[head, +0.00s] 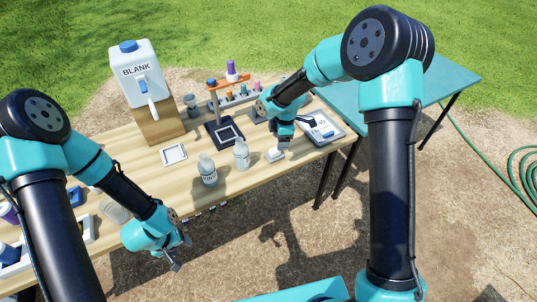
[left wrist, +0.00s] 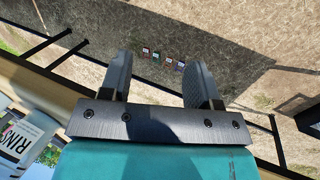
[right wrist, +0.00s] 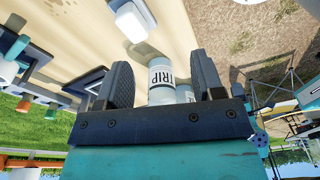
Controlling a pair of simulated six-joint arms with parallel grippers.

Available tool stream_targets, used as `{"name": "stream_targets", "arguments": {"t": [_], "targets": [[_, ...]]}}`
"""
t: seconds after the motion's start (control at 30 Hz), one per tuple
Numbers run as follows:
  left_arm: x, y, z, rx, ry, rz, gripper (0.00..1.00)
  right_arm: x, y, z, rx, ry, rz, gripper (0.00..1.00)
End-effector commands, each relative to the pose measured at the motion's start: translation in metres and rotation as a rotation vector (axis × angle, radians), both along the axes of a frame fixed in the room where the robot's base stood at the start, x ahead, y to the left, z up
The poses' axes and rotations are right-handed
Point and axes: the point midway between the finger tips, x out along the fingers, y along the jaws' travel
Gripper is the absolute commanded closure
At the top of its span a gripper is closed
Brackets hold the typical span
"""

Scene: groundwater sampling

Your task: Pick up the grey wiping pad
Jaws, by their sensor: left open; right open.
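A small pale grey-white pad (head: 275,155), which looks like the wiping pad, lies on the wooden table near its front edge. It also shows in the right wrist view (right wrist: 131,20) at the top, beyond the fingertips. My right gripper (head: 284,143) is open, close beside and above the pad in the head view. No contact with it is visible. In the right wrist view the right gripper (right wrist: 158,82) has a bottle labelled TRIP showing between its fingers, farther off. My left gripper (head: 178,258) is open and empty, out past the table's front edge.
Two clear bottles, one of them (head: 241,154), stand left of the pad. A clipboard (head: 322,128) lies to its right. A dark stand (head: 222,135), a rack of coloured-cap items and a BLANK jug (head: 135,72) stand behind. A white frame (head: 173,154) lies left.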

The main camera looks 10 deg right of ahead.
Motion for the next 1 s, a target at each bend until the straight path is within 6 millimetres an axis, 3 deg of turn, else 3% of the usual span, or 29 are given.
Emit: {"name": "stream_targets", "arguments": {"t": [0.03, 0.1, 0.2, 0.3, 0.67, 1.0], "targets": [[-0.006, 0.002, -0.004, 0.002, -0.013, -0.034, 0.44, 0.013, 0.002, 0.023, -0.028, -0.021, 0.080, 0.38], [-0.010, 0.004, -0.007, 0.005, -0.037, -0.079, 0.44, 0.024, 0.002, 0.046, -0.067, -0.031, 0.178, 0.38], [-0.014, 0.004, -0.010, 0.007, -0.056, -0.119, 0.44, 0.031, 0.001, 0.067, -0.101, -0.036, 0.261, 0.38], [-0.015, 0.005, -0.011, 0.008, -0.064, -0.132, 0.44, 0.033, 0.000, 0.073, -0.113, -0.037, 0.288, 0.38], [-0.014, 0.005, -0.011, 0.008, -0.063, -0.130, 0.44, 0.033, 0.000, 0.067, -0.111, -0.035, 0.287, 0.38], [-0.014, 0.005, -0.011, 0.008, -0.063, -0.130, 0.44, 0.032, 0.000, 0.017, -0.110, -0.032, 0.285, 0.38]]}}
